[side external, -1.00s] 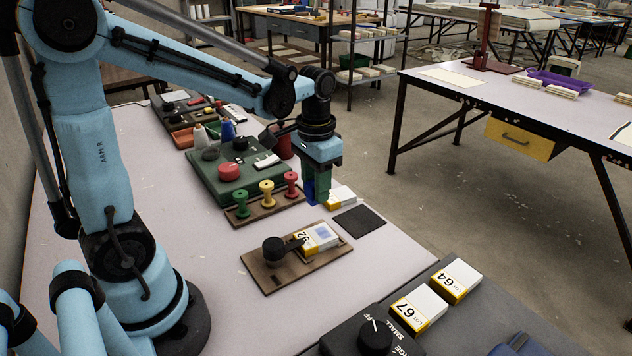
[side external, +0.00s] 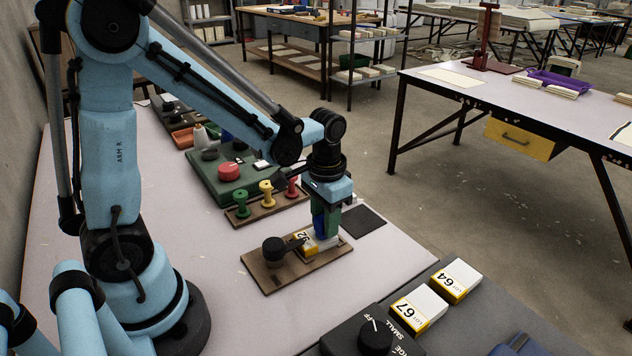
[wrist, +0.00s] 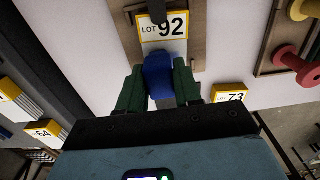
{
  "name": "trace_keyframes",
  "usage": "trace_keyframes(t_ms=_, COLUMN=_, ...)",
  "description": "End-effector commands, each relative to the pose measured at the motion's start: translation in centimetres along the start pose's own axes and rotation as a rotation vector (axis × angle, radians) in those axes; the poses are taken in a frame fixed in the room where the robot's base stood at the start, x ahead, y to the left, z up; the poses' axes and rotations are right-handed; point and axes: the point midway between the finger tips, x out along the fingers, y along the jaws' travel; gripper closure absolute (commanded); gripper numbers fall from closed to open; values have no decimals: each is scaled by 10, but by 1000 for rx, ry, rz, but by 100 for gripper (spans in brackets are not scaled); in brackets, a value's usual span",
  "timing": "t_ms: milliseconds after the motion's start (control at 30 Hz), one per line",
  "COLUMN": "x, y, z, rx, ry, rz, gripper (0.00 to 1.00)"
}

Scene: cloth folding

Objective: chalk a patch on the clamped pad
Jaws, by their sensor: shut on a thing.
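The clamped pad (side external: 304,241), a white block with a yellow band marked 92, lies on a brown board (side external: 262,278) under a black clamp with a round knob (side external: 273,249). Its label, LOT 92 (wrist: 163,27), shows in the wrist view, with the clamp's dark bar over its edge. My gripper (side external: 327,228) points down over the pad's right part. Its green fingers are shut on a blue chalk block (wrist: 158,72), which covers the pad's surface below the label. Whether the chalk touches the pad cannot be told. Any patch there is hidden.
A dark square (side external: 365,221) lies right of the board. Spools, one yellow (side external: 266,193), stand on a rack behind. The LOT 73 pad (wrist: 230,93) is beside my gripper. Pads 67 (side external: 418,309) and 64 (side external: 456,281) lie on a grey surface in front.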

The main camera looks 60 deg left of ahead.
Motion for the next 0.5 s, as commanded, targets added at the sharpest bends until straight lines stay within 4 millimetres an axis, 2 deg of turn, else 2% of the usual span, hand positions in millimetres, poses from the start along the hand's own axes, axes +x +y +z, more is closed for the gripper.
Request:
trace_keyframes(t_ms=233, x=1, y=24, z=2, rx=3, ry=0, rz=1, gripper=95)
trace_keyframes(t_ms=500, x=1, y=-3, z=0, rx=-4, ry=1, rz=0, gripper=95)
